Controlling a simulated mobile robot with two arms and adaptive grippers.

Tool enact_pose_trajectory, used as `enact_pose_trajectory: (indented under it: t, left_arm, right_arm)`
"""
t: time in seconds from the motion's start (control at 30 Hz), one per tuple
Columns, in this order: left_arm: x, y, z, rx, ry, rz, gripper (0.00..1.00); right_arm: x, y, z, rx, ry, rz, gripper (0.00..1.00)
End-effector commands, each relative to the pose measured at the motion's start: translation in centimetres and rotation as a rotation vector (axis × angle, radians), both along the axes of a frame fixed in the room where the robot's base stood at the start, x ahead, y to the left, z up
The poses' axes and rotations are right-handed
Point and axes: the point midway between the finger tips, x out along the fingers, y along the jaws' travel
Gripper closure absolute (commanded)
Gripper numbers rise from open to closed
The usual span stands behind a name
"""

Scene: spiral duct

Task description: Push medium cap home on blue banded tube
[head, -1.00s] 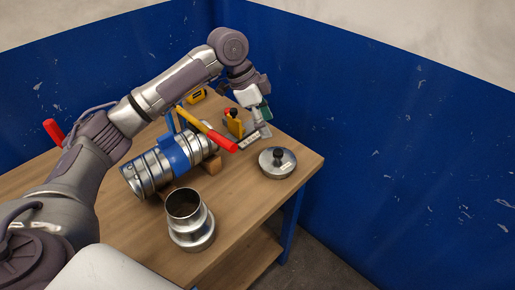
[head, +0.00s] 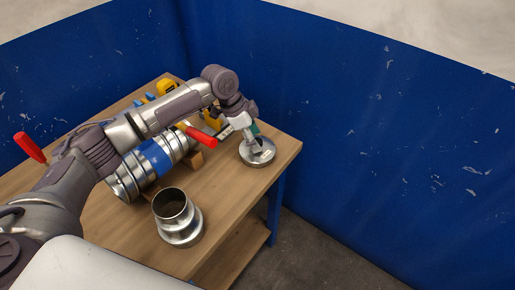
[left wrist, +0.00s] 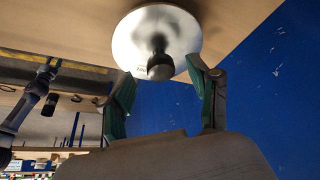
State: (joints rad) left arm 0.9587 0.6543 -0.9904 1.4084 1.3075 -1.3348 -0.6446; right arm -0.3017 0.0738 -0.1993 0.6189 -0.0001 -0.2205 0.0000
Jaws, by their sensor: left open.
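The round metal cap (head: 258,158) lies on the bench near its right edge. In the left wrist view the cap's disc (left wrist: 140,42) shows with its black knob (left wrist: 159,66). My left gripper (head: 253,140) is over the cap in the head view. In the left wrist view the open fingers (left wrist: 160,72) stand on either side of the knob, with gaps on both sides. The silver tube with a blue band (head: 154,157) lies on the bench, partly hidden by my left arm. My right gripper does not show.
A stepped silver duct piece (head: 178,220) stands upright at the bench front. Yellow items (head: 168,87) lie at the back. Blue walls (head: 370,130) enclose the bench behind and to the right.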

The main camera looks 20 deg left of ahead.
Motion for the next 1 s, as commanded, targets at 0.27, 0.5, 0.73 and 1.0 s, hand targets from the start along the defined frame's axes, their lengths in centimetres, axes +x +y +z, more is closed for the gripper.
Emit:
enact_pose_trajectory:
  t: [0.27, 0.5, 0.73, 1.0]
  left_arm:
    - [0.4, -0.9, -2.2, 0.0, -0.001, -0.001, 0.39]
    - [0.4, -0.9, -2.2, 0.0, -0.001, -0.001, 0.49]
    - [0.4, -0.9, -2.2, 0.0, -0.001, 0.0, 0.87]
    - [0.4, -0.9, -2.1, 0.0, -0.002, 0.001, 1.0]
  right_arm:
    - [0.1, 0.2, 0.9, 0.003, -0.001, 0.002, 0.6]
    - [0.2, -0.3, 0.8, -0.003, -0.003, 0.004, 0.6]
    - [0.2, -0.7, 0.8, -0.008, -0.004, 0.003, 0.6]
    - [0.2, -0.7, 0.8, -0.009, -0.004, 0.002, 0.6]
